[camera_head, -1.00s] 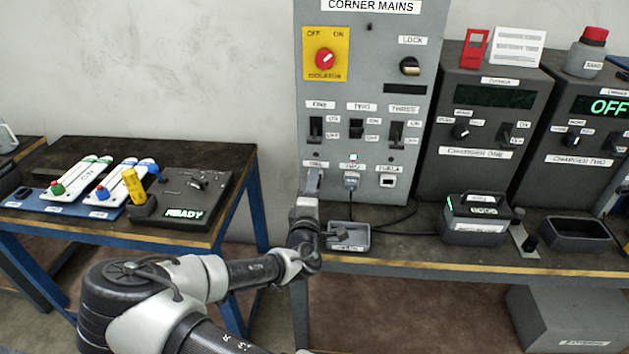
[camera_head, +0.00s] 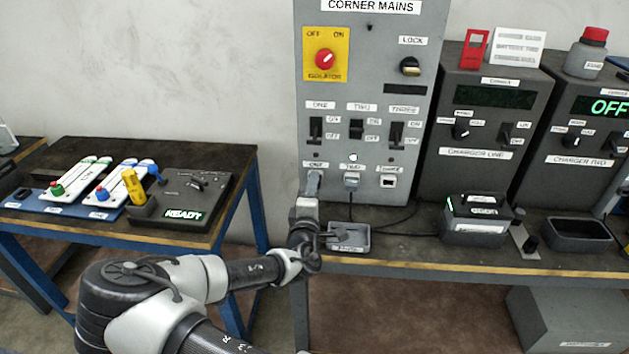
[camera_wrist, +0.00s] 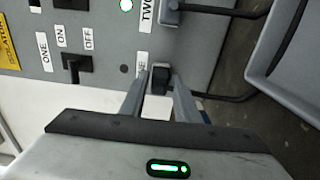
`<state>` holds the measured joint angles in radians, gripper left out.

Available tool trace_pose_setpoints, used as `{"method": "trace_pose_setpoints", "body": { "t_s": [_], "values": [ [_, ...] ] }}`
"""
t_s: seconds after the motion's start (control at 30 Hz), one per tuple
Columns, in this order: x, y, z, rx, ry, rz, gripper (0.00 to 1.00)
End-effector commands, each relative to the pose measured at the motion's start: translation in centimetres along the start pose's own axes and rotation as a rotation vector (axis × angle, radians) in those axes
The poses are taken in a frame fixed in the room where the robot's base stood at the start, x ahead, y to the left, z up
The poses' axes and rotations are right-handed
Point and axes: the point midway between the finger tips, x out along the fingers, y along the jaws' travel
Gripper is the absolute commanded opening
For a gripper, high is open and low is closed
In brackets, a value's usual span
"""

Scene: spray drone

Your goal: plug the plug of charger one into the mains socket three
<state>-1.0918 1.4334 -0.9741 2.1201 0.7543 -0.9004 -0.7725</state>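The mains panel (camera_head: 340,110) has three sockets in a row under its switches. Mains socket three (camera_head: 388,182), at the right, is empty with a dark opening. A grey plug (camera_head: 352,181) with a dark cable sits in socket two, and it also shows in the wrist view (camera_wrist: 172,12). My gripper (camera_wrist: 160,88) is at socket one, its two grey fingers apart on either side of a small dark block (camera_wrist: 160,79), seemingly the plug of charger one. I cannot tell whether the fingers touch it. In the head view my wrist hides part of this spot.
Charger one (camera_head: 480,125) stands right of the panel. A grey tray (camera_head: 362,247) lies on the bench below the sockets, close to my wrist. Cables run across the bench between panel and charger. A battery pack (camera_head: 475,222) stands further right.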

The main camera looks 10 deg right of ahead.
Motion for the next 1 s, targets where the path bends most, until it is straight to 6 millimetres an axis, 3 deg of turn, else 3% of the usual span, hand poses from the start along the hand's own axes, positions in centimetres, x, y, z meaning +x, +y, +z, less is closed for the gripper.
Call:
{"method": "trace_pose_setpoints", "body": {
  "t_s": [0.03, 0.17, 1.0],
  "values": [
    [0.0, 0.0, 0.0, 0.000, 0.000, 0.000, 0.20],
    [0.0, 0.0, 0.0, 0.000, 0.000, 0.000, 0.00],
    [-2.6, 0.0, -0.1, 0.000, 0.001, 0.000, 0.00]
  ]
}}
